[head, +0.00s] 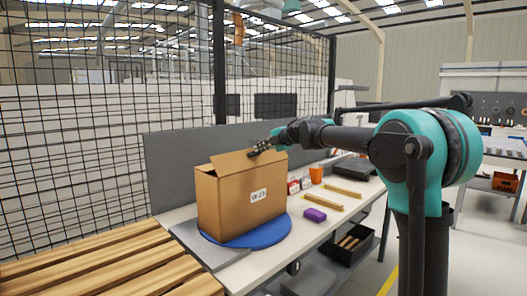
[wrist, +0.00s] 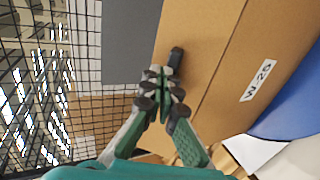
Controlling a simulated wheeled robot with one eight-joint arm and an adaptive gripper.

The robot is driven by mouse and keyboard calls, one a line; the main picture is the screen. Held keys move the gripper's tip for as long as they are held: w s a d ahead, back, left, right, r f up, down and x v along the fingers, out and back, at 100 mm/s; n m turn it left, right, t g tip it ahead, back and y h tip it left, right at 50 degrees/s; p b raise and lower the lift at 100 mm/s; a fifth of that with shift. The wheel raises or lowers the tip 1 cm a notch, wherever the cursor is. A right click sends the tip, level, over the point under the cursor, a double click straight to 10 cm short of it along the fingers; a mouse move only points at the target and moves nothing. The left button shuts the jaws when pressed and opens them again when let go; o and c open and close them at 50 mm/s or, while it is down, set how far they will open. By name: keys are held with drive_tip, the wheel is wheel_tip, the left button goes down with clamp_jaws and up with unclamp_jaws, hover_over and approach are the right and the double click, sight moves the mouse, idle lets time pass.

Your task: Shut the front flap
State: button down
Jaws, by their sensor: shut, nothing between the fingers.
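The brown cardboard box (head: 245,202) stands on a blue round disc (head: 262,238) on the bench, with a white label on its front face. A flap (head: 231,162) at its top left stands tilted up. Which other flaps are folded down is hard to tell. My gripper (head: 256,150) is at the top of the box, near the middle, with its fingers shut and empty. In the wrist view the fingertips (wrist: 168,75) lie over or against a brown cardboard panel (wrist: 196,42) beside the labelled face; contact cannot be told.
A grey panel (head: 172,172) stands behind the box, with a wire mesh fence (head: 90,120) beyond. A purple block (head: 315,214), wooden strips (head: 322,202) and small red and orange items lie to the right. Wooden slats (head: 110,262) fill the front left.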

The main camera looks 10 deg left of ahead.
sight(250, 150)
drive_tip(key=shift+w+a+f, duration=0.1)
drive_tip(key=shift+w+a, duration=0.4)
drive_tip(key=shift+a, duration=0.2)
drive_tip(key=shift+w+a+f, duration=0.1)
drive_tip(key=shift+w+a, duration=0.4)
drive_tip(key=shift+a, duration=0.15)
drive_tip(key=shift+x, duration=1.6)
drive_tip(key=shift+f, duration=0.3)
drive_tip(key=shift+r, duration=0.15)
drive_tip(key=shift+r, duration=0.7)
